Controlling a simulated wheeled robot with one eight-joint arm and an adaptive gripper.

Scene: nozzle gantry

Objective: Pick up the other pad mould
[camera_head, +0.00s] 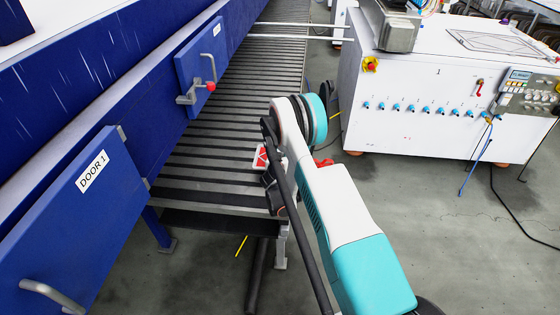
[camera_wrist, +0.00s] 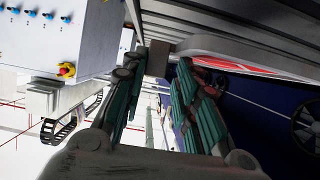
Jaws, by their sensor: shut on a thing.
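My gripper (camera_wrist: 160,64) shows large in the wrist view, its two teal-padded fingers on either side of a grey-brown block at their tips. The block seems to belong to the pad mould (camera_wrist: 245,48), a pale, rounded-edged piece with a red face, but the join is not clear. In the head view, a small red-and-white part of the mould (camera_head: 259,158) shows at the edge of the slatted conveyor, just left of my arm. My arm hides most of the gripper there. I cannot tell whether the mould is resting or lifted. No second mould is clearly visible.
The slatted conveyor (camera_head: 235,100) runs away beside a blue machine (camera_head: 100,75) with a blue door marked DOOR 1 (camera_head: 75,215) and another door (camera_head: 203,66). A white control cabinet (camera_head: 410,125) stands at right. The grey floor between is mostly clear, with cables near the cabinet.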

